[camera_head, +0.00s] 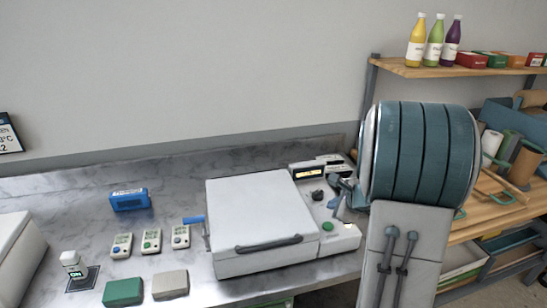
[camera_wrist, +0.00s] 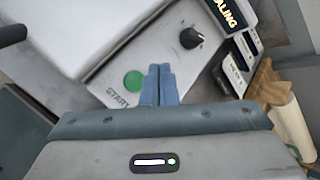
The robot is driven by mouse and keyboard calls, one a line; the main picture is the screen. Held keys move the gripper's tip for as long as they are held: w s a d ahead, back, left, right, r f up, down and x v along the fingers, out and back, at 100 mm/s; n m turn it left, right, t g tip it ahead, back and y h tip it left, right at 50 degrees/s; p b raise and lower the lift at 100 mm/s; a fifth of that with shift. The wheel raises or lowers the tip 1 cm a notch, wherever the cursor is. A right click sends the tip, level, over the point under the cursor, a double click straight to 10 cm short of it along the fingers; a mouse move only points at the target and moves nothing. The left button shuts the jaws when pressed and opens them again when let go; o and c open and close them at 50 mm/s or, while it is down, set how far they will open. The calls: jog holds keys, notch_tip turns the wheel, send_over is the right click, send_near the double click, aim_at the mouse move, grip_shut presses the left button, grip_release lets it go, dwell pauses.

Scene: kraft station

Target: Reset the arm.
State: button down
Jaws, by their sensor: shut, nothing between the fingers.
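My gripper (camera_head: 339,206) is beside the right part of a white lidded machine (camera_head: 248,215), over its control panel. In the wrist view my gripper (camera_wrist: 160,70) has its two blue fingers together with nothing between them. The fingertips appear just right of a round green START button (camera_wrist: 134,82) and below a black knob (camera_wrist: 190,39). I cannot tell how far above the panel they are. My arm's large teal-banded joint fills the right of the head view and hides part of the counter and shelf behind it.
A blue box (camera_head: 130,199), several small handheld devices (camera_head: 151,241), a green box (camera_head: 123,291) and a beige box (camera_head: 170,284) stand on the marble counter, left of the machine. A wooden shelf (camera_head: 400,66) with bottles is at upper right.

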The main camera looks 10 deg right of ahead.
jog(key=s+a+r+n, duration=0.1)
jog(key=a+n, duration=0.1)
jog(key=a, duration=0.1)
jog(key=s+a+r+n+g+y, duration=0.1)
jog(key=s+a+r+n, duration=0.1)
jog(key=a, duration=0.1)
jog(key=s+a+r+n+y, duration=0.1)
jog(key=a+n, duration=0.1)
jog(key=a, duration=0.1)
jog(key=shift+s+a+r+n+g, duration=0.3)
jog(key=shift+a+r+n, duration=0.1)
jog(key=s+a+r+n+g+h, duration=0.1)
jog(key=s+a+n+h, duration=0.1)
jog(key=s+n, duration=0.6)
jog(key=s+a+r+n+g+h, duration=0.2)
jog(key=s+a+n, duration=0.2)
jog(key=s+n, duration=0.5)
jog(key=shift+s+a+r+g+b, duration=0.25)
jog(key=shift+s+r+g+b, duration=0.05)
jog(key=shift+s, duration=1.25)
dwell(3.4)
